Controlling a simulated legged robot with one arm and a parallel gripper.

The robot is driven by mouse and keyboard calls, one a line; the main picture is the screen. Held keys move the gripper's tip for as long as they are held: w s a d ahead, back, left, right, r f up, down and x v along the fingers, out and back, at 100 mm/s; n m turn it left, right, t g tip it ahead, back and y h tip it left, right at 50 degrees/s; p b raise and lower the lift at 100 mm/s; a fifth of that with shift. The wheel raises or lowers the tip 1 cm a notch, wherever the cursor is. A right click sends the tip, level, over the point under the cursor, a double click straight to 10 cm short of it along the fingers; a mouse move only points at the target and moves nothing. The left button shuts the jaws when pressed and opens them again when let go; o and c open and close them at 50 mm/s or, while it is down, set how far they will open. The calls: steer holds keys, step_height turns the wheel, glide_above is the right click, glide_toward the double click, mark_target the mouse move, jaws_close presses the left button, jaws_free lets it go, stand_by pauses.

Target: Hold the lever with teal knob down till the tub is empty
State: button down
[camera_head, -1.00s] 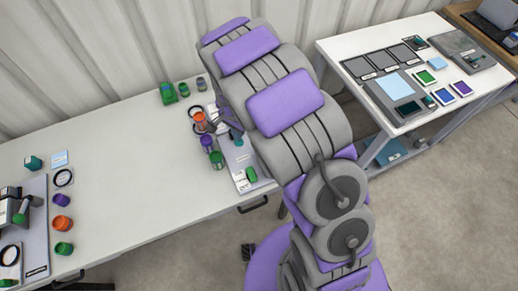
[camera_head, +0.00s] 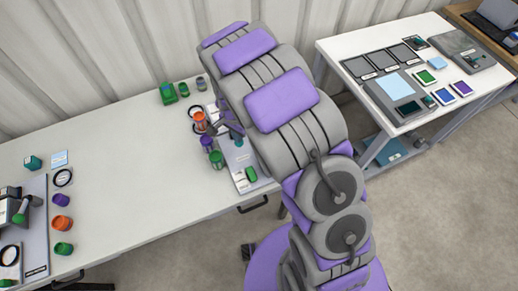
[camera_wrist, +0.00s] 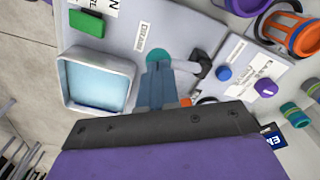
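The lever with teal knob (camera_wrist: 158,56) lies near the middle of the wrist view, its pale rod running right to a dark pivot. My gripper (camera_wrist: 157,72) has its blue-grey fingers together, with the tips at the knob and covering part of it. I cannot tell how firmly they touch. The tub (camera_wrist: 68,84) is a square white-rimmed basin left of the lever, with pale blue liquid showing inside; its level cannot be read. In the head view the teal knob (camera_head: 239,142) shows small beside my arm, which hides part of the panel.
A green block (camera_wrist: 86,23) sits beside the tub. A blue button (camera_wrist: 224,74), a purple knob (camera_wrist: 266,87) and an orange cup (camera_wrist: 292,30) stand to the right. Several coloured cups flank the panel on the white table (camera_head: 130,160), whose middle is clear.

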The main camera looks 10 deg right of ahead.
steer(key=shift+f, duration=1.8)
steer(key=shift+r, duration=0.1)
stand_by(2.7)
steer(key=shift+r+p, duration=1)
steer(key=shift+r, duration=1.65)
